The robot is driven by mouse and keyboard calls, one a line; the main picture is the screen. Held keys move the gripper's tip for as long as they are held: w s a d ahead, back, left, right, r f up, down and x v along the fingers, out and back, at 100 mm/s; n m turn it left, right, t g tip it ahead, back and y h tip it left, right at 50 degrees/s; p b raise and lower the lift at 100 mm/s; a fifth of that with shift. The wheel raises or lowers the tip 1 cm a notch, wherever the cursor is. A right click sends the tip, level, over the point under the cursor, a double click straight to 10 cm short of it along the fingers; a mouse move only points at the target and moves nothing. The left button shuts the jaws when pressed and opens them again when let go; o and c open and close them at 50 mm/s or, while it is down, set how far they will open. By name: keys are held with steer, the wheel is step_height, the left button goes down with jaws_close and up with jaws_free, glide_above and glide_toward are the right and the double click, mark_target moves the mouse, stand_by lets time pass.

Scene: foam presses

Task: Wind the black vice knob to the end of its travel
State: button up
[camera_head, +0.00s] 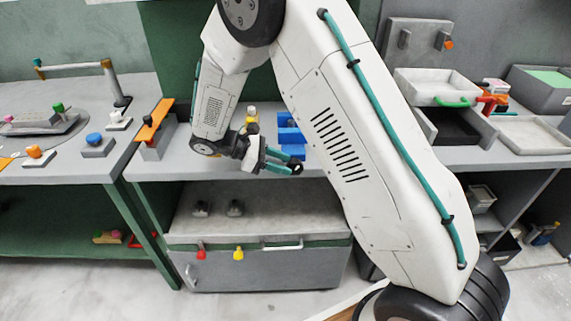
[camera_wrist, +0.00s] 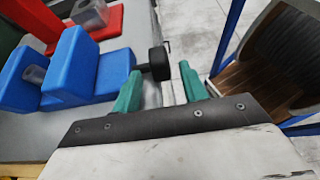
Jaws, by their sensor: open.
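The blue vice (camera_wrist: 85,75) stands near the bench's front edge, and it also shows in the head view (camera_head: 291,135). Its black knob (camera_wrist: 156,62) sticks out from the vice toward the floor side in the wrist view. My gripper (camera_wrist: 161,75) is open, with two teal fingers. The knob lies just beyond the left fingertip, nearer that finger than the right one. Whether they touch I cannot tell. In the head view my gripper (camera_head: 287,161) is at the bench edge in front of the vice, and the knob is hard to separate from the fingertips.
A slatted wooden seat with a blue frame (camera_wrist: 240,65) is at the right in the wrist view. A grey cabinet (camera_head: 265,265) is below the bench. An orange-topped stand (camera_head: 155,130) is left, an open drawer (camera_head: 455,128) right.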

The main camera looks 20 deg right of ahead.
steer(key=v, duration=0.6)
steer(key=shift+a, duration=0.1)
